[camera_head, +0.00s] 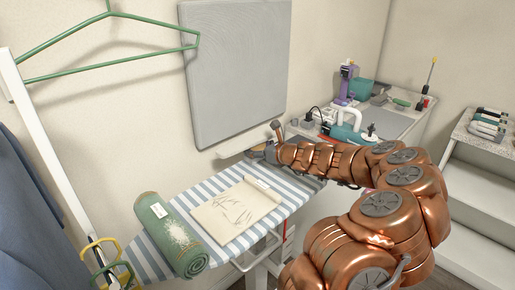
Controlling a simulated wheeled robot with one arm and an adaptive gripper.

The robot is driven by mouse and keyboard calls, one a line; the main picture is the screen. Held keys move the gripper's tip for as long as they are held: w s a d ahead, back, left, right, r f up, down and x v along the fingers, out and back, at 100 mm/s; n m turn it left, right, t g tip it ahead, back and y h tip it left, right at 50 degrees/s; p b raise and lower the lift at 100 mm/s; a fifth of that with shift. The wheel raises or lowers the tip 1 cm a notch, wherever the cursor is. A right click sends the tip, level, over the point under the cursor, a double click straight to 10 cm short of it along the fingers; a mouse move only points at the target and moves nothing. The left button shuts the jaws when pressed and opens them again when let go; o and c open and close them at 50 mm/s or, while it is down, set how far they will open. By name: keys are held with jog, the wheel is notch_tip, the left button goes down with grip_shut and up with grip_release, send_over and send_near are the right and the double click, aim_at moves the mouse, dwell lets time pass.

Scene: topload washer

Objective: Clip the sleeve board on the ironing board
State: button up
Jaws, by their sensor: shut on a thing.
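The ironing board (226,181) has blue and white stripes and runs from the lower left toward the wall. My gripper (265,151) is at the end of my copper arm, above the board's far part, close to the wall. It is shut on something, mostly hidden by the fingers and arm. A pale, narrow, flat piece (238,147) shows just left of the fingers and may be the sleeve board. I cannot tell whether it touches the ironing board. The board's far right end is covered by my arm.
A rolled green towel (172,236) and a paper sheet with a drawing (236,209) lie on the ironing board. A grey panel (236,70) and green hanger (112,14) are on the wall. A cluttered counter (393,121) stands behind my arm.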

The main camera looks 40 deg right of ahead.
jog(key=shift+f, duration=0.55)
jog(key=o, duration=1.6)
jog(key=shift+o, duration=0.2)
jog(key=shift+v, duration=5.95)
